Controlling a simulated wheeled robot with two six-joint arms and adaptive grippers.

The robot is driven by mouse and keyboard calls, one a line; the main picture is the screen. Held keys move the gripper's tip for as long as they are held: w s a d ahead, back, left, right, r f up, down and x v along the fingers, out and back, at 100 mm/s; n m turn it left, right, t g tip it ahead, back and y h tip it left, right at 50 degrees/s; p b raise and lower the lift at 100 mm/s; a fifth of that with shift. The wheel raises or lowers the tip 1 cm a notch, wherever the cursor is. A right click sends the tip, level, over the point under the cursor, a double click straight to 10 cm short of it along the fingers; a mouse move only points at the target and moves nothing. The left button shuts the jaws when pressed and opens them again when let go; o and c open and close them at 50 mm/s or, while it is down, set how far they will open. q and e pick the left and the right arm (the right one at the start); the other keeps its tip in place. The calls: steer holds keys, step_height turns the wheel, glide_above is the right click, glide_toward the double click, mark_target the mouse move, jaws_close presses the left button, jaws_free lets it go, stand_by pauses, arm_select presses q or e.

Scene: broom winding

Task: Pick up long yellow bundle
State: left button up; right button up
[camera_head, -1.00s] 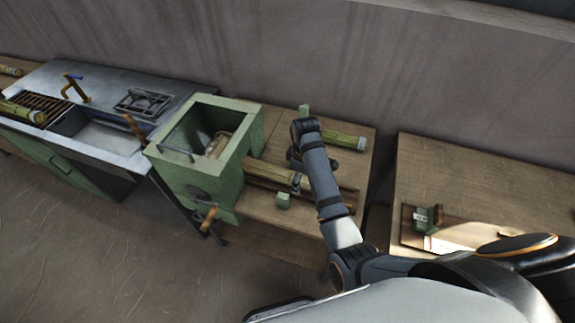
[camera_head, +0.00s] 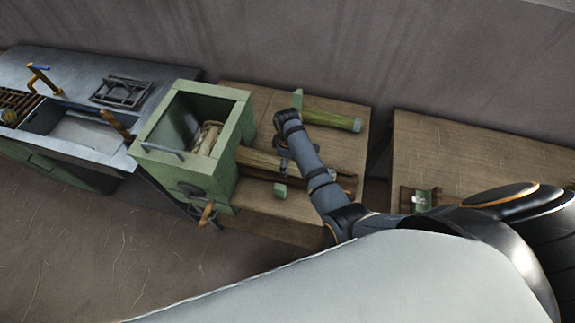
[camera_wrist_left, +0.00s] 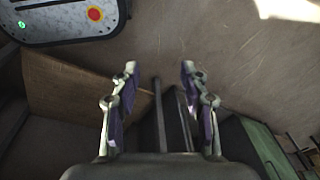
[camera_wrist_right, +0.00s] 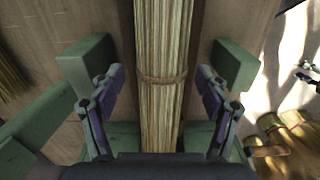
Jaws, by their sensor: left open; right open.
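The long yellow bundle (camera_head: 258,159) lies on the wooden bench, running right from the green box and passing under my right arm. In the right wrist view the bundle (camera_wrist_right: 162,45) is a straight sheaf of pale stalks with a tie band around it. My right gripper (camera_wrist_right: 161,85) is open, with one finger on each side of the bundle and visible gaps between. It also shows in the head view (camera_head: 282,152). My left gripper (camera_wrist_left: 160,75) is open and empty, away from the bundle, and is not in the head view.
Green blocks (camera_wrist_right: 235,64) flank the bundle. A green box (camera_head: 232,140) with a crank stands at the bench's left end. Another tied bundle (camera_head: 331,119) lies at the back of the bench (camera_head: 300,220). A second table (camera_head: 450,150) stands to the right.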

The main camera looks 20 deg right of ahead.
steer(key=shift+s+f, duration=0.2)
steer(key=shift+f, duration=0.95)
steer(key=shift+w+f, duration=0.1)
steer(key=shift+f, duration=0.2)
steer(key=c, duration=1.3)
arm_select(q)
steer(key=shift+s+r, duration=0.1)
steer(key=shift+s, duration=1.1)
steer(key=shift+s, duration=0.1)
arm_select(e)
steer(key=shift+r, duration=0.15)
